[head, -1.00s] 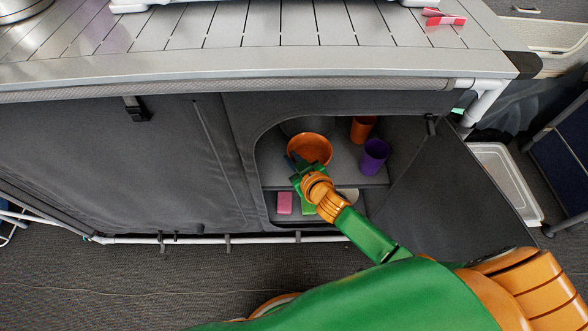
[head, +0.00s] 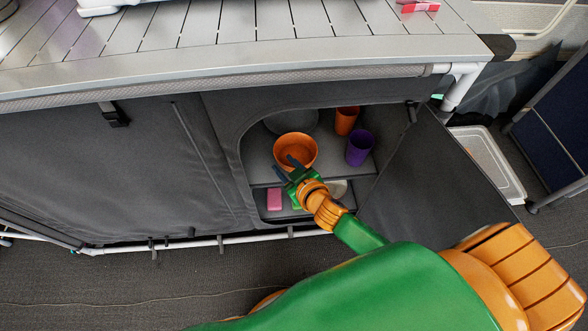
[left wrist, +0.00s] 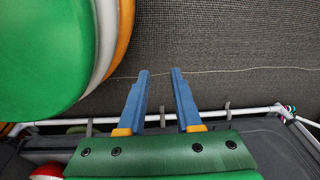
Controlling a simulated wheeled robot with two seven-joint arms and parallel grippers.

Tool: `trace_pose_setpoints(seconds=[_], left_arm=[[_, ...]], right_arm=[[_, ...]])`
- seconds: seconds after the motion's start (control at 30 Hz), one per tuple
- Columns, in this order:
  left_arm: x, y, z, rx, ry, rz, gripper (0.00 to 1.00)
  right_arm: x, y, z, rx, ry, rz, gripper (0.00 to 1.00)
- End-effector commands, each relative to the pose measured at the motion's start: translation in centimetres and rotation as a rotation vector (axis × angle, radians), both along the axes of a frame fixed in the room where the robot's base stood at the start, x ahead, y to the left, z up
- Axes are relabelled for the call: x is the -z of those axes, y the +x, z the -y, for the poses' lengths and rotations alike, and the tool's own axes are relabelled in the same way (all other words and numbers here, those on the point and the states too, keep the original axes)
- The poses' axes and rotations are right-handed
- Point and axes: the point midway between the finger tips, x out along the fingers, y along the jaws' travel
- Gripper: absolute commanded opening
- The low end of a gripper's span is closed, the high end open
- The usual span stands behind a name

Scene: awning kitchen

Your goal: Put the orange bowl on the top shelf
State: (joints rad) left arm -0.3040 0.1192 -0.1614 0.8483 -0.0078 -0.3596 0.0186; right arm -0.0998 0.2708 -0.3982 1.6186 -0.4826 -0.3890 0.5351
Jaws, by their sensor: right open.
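The orange bowl (head: 296,148) sits on the top shelf (head: 262,160) inside the open cabinet in the head view. My right gripper (head: 286,166) is open at the bowl's near lower-left edge. One finger overlaps the bowl in the picture; I cannot tell whether it touches. My left gripper (left wrist: 159,76) is open and empty in the left wrist view, over dark floor. It is not in the head view.
An orange cup (head: 347,119) and a purple cup (head: 360,148) stand right of the bowl. A grey round dish (head: 292,121) is behind it. A pink block (head: 274,199) is on the lower level. The open fabric door (head: 425,180) hangs at the right.

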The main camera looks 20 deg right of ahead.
Motion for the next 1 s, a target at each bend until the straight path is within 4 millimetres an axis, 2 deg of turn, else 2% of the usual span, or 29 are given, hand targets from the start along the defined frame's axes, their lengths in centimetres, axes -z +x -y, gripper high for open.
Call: trace_pose_setpoints(seconds=[0.03,0.1,0.3,0.4,0.57,0.63,0.67,0.77,0.8,0.87,0.9,1.0], left_arm=[[-0.8,-0.5,-0.4,0.0,0.005,-0.003,0.33],[-1.0,-1.1,-0.9,-0.001,0.011,-0.003,0.33],[-1.5,-2.1,-1.6,-0.001,0.018,-0.004,0.33],[-1.6,-2.4,-1.6,0.0,0.019,-0.006,0.33],[-1.5,-2.5,-1.7,-0.001,0.019,-0.007,0.33],[-1.5,-2.5,-1.7,-0.001,0.019,-0.007,0.33],[-1.5,-2.5,-1.7,-0.001,0.019,-0.007,0.33],[-1.5,-2.5,-1.7,-0.001,0.019,-0.007,0.33],[-1.5,-2.5,-1.7,-0.001,0.019,-0.007,0.33],[-1.5,-2.5,-1.7,-0.001,0.019,-0.008,0.33],[-1.5,-2.5,-1.7,-0.001,0.019,-0.008,0.33],[-1.5,-2.5,-1.7,-0.002,0.019,-0.008,0.33]], right_arm=[[-1.0,-1.2,0.1,0.0,0.002,-0.005,0.44],[-1.7,-2.7,0.4,0.0,-0.001,-0.004,0.44],[-3.2,-6.3,0.8,0.001,0.0,-0.003,0.44],[-3.6,-7.2,1.0,0.001,-0.001,-0.001,0.44],[-3.5,-7.6,1.1,0.002,-0.002,-0.004,0.44],[-1.2,-8.1,1.6,0.009,-0.015,-0.057,0.44],[0.7,-8.6,2.1,0.016,-0.026,-0.104,0.44],[9.3,-12.5,4.5,0.054,-0.062,-0.335,0.44],[12.6,-14.9,5.5,0.073,-0.073,-0.438,0.44],[16.8,-19.0,6.8,0.104,-0.079,-0.586,0.44],[19.0,-21.8,7.5,0.124,-0.079,-0.675,0.44],[22.2,-27.8,8.4,0.165,-0.076,-0.849,0.44]])
